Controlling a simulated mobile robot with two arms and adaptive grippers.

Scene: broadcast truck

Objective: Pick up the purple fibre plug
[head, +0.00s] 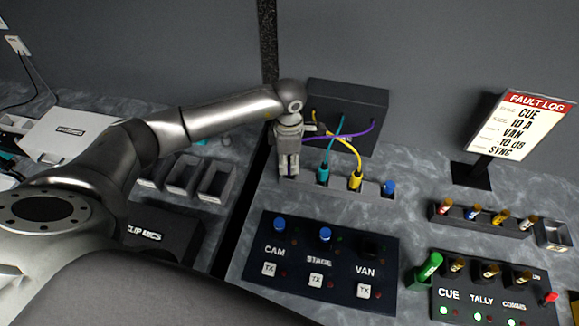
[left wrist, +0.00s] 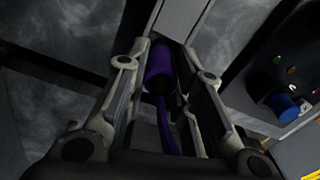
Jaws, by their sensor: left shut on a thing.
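My left gripper (head: 289,166) points down at the left end of a grey holder rail (head: 372,189) on the bench. In the left wrist view the purple fibre plug (left wrist: 160,68) sits between the two fingers, with its purple cable running back between them. The gripper is shut on it. In the head view the fingers largely hide the plug. A purple cable (head: 361,135) runs from the dark box (head: 350,95) behind towards the gripper. I cannot tell whether the plug still sits in the rail. My right gripper is out of view.
A teal plug (head: 323,174), a yellow plug (head: 355,181) and a blue cap (head: 389,187) stand along the rail, close right of the gripper. A CAM/STAGE/VAN panel (head: 312,292) lies in front. A fault log sign (head: 520,125) stands at right.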

